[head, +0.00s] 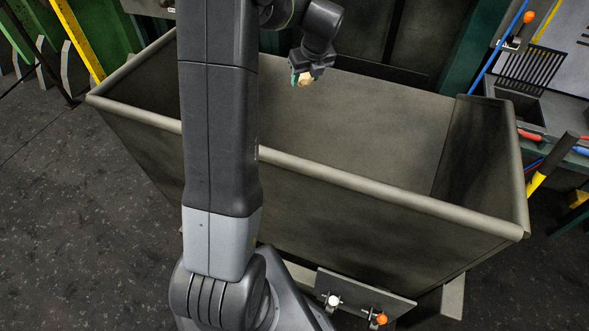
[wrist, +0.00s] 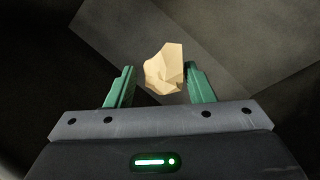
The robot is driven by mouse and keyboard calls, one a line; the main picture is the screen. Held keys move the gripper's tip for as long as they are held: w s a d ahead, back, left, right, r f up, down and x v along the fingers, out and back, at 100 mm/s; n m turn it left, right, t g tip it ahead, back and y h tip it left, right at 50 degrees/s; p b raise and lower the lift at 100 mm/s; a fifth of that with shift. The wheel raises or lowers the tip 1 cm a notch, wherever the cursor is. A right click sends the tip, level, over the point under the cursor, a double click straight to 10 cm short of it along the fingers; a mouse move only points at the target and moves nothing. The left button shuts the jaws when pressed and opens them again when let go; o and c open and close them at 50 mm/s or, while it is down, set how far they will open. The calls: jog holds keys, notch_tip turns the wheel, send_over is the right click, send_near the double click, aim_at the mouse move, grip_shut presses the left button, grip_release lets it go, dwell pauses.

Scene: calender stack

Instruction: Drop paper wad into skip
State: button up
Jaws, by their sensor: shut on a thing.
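The paper wad (wrist: 165,70) is a crumpled cream lump between the green fingers of my gripper (wrist: 160,84) in the wrist view. My gripper is shut on it. In the head view my gripper (head: 302,80) is small, and the wad (head: 306,80) shows at its tip. The skip (head: 390,195) is a large open grey metal bin. My gripper and the wad appear over the skip's opening, towards its far side. The wrist view shows dark grey surfaces behind the wad. My arm hides part of the skip's left side and near rim.
A bench (head: 556,125) with red and blue handled tools stands at the right, beside a yellow and black post (head: 548,168). A yellow bar (head: 78,40) and green machinery stand at the far left. Dark floor (head: 70,220) lies open at the left.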

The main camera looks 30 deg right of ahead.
jog(key=shift+f, duration=0.1)
jog(key=o, duration=1)
jog(key=shift+o, duration=0.2)
jog(key=b+v, duration=0.1)
jog(key=v, duration=1.2)
jog(key=shift+s+r, duration=0.2)
jog(key=shift+r, duration=0.2)
jog(key=shift+f, duration=0.1)
